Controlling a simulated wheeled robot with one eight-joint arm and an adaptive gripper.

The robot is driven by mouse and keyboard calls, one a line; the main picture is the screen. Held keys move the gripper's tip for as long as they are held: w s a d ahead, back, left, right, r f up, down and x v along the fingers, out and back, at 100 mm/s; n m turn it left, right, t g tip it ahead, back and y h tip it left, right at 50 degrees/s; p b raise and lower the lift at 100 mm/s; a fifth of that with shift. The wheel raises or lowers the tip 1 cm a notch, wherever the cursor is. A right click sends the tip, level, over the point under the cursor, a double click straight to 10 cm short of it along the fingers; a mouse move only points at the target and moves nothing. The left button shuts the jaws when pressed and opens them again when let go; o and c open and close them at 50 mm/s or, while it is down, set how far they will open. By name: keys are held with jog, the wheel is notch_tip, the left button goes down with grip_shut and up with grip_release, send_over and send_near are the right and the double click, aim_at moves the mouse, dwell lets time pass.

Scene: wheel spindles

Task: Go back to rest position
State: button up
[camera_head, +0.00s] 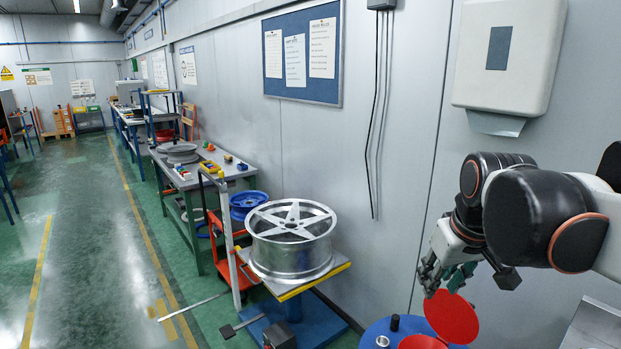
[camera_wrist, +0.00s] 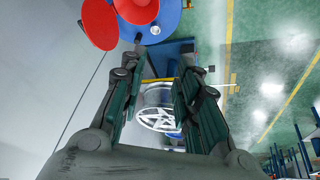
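My gripper (camera_head: 444,282) is at the right in the head view, above a blue round stand. In the wrist view my gripper (camera_wrist: 160,62) has its two green-padded fingers apart, with nothing between them. The wheel seen through the gap is far beyond. A silver five-spoke wheel (camera_head: 292,224) lies on a yellow-edged stand left of my arm, and it also shows in the wrist view (camera_wrist: 157,119). A tilted red disc (camera_head: 452,317) is just below my fingers in the head view; in the wrist view the red disc (camera_wrist: 100,23) is beyond the left finger.
The blue round stand (camera_head: 374,336) bears a small black cylinder (camera_head: 395,322), a silver ring (camera_head: 382,341) and another red disc (camera_head: 421,343). A wall dispenser (camera_head: 509,55) hangs above my arm. A workbench (camera_head: 207,166) runs along the wall. The green aisle (camera_head: 95,255) is open.

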jog(key=s+a+f+m+t, duration=0.2)
jog(key=s+f, duration=0.6)
jog(key=s, duration=0.5)
jog(key=shift+a+t, duration=0.4)
jog(key=shift+a, duration=0.25)
jog(key=shift+f, duration=0.1)
